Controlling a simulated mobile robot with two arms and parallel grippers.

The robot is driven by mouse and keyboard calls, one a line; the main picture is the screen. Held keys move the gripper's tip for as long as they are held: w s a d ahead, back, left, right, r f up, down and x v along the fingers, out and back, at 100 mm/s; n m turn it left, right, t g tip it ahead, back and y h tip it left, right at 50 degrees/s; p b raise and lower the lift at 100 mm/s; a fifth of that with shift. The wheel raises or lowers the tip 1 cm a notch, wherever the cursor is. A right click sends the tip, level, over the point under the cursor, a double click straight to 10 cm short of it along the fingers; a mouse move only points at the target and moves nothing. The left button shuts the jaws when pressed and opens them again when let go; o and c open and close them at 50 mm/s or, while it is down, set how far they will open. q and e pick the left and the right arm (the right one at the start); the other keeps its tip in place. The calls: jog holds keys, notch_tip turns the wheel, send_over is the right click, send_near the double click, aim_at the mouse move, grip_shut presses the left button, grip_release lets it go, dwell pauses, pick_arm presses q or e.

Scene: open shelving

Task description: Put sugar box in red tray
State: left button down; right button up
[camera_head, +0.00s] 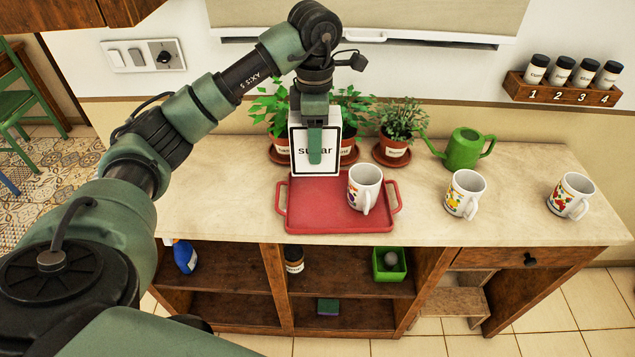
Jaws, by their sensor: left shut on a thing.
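The sugar box (302,160) is white with a dark border and the word "sugar" partly covered by a green finger. My left gripper (316,150) is shut on the sugar box and holds it upright, from above. The box is at the back left part of the red tray (312,216); I cannot tell whether its bottom touches the tray. The red tray lies on the counter and has a handle at each side. A white mug (362,187) stands on the tray's right part. My right gripper is not in view.
Potted plants (393,148) stand behind the tray. A green watering can (464,148) and two more mugs (464,194) (571,196) stand to the right on the counter (510,225). A spice rack (560,92) hangs on the wall. The counter left of the tray is clear.

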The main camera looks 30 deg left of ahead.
pick_arm(q)
notch_tip(320, 180, down, 7)
jog(key=shift+r+p, duration=0.2)
jog(key=shift+p, duration=0.2)
notch_tip(320, 180, down, 4)
jog(key=shift+f+p, duration=0.1)
jog(key=shift+p, duration=0.35)
jog(key=shift+f, duration=0.55)
jog(key=c, duration=0.5)
grip_release()
jog(key=shift+s, duration=0.1)
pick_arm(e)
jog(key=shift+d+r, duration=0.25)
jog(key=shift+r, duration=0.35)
